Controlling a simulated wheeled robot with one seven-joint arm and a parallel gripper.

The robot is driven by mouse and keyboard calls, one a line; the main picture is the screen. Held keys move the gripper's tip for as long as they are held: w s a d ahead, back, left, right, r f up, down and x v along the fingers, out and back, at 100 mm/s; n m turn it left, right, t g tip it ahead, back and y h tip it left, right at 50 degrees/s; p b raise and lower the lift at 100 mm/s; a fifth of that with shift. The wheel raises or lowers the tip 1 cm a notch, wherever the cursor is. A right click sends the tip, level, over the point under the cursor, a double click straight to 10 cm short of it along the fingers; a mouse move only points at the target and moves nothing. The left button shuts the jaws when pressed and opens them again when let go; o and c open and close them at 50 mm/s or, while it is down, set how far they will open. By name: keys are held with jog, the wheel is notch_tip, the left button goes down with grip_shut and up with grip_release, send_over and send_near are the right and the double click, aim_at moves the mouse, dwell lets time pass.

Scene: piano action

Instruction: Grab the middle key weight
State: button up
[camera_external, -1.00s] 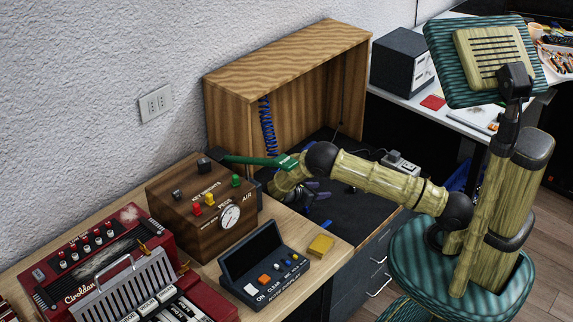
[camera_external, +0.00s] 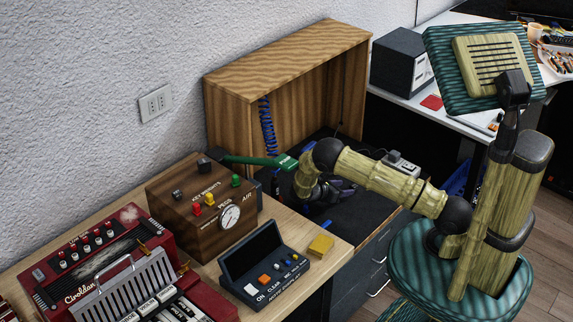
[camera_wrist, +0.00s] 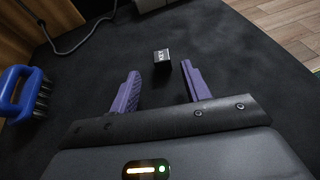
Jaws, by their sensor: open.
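My gripper (camera_wrist: 159,70) is open, with its two purple fingers spread over the dark work surface. In the external view my gripper (camera_external: 343,188) is low over the dark mat, in front of the open wooden cabinet; the cube cannot be made out there.
A blue brush (camera_wrist: 24,92) lies at the left in the wrist view, with a grey cable (camera_wrist: 80,40) behind it. The wooden cabinet (camera_external: 228,115) stands behind.

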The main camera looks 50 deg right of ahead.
aim_at(351, 187)
jog(key=shift+d, duration=0.15)
jog(key=b+x, duration=0.1)
jog(key=x, duration=0.4)
jog(key=shift+s, duration=0.2)
jog(key=shift+r, duration=0.1)
jog(key=shift+c, duration=0.2)
grip_shut()
